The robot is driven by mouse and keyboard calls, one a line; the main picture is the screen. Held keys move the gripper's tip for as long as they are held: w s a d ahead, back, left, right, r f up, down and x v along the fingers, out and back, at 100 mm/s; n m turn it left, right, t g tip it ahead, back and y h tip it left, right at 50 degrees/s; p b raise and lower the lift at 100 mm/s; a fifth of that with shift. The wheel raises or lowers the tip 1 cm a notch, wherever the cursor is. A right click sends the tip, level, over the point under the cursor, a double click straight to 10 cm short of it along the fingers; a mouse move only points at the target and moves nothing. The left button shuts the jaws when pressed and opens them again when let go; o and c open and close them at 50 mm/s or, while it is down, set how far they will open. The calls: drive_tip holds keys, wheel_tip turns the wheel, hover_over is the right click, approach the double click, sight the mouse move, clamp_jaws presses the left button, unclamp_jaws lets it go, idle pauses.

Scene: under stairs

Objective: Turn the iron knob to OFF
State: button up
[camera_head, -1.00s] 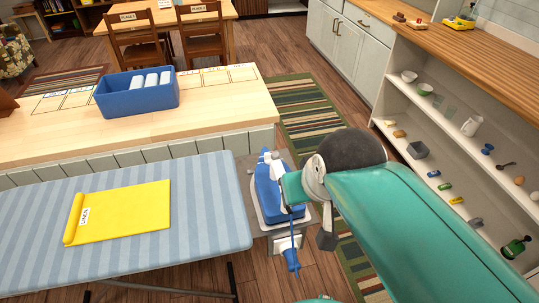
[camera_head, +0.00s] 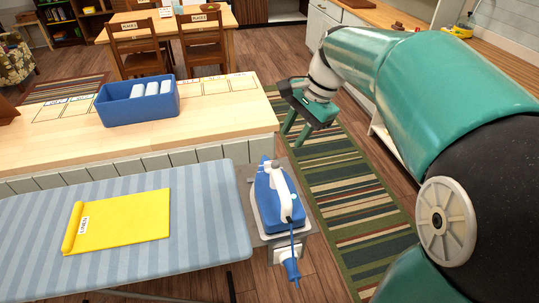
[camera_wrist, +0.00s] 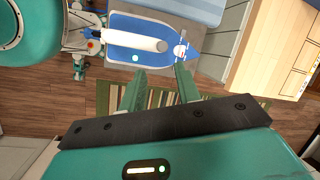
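The blue and white iron (camera_head: 268,205) rests on a grey plate (camera_head: 252,222) at the right end of the ironing board. It also shows at the top of the wrist view (camera_wrist: 118,55), with its white handle. A small white round part with a red mark (camera_wrist: 180,50), near the iron's pointed end, may be the knob; its setting is too small to read. My gripper (camera_head: 294,137) is open and empty, above the striped rug and beyond the iron in the head view. Its two fingers (camera_wrist: 159,69) are apart in the wrist view, touching nothing visible.
The ironing board (camera_head: 205,245) bears a folded yellow cloth (camera_head: 125,222). Behind it, a wooden counter (camera_head: 225,125) holds a blue bin (camera_head: 138,108) with white rolls. A striped rug (camera_head: 350,190) lies on the floor to the right. My arm hides much of the right shelving.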

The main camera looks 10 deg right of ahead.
sight(269, 162)
drive_tip(key=w+d+f+m+g, duration=0.1)
drive_tip(key=w+d+f+m, duration=0.15)
drive_tip(key=w+m, duration=0.4)
drive_tip(key=shift+n+y, duration=0.4)
drive_tip(key=shift+n, duration=0.25)
drive_tip(key=x, duration=0.5)
drive_tip(key=w+x, duration=0.1)
drive_tip(key=x, duration=0.8)
drive_tip(key=shift+w+a+f, duration=0.15)
drive_tip(key=shift+a+f, duration=0.05)
clamp_jaws()
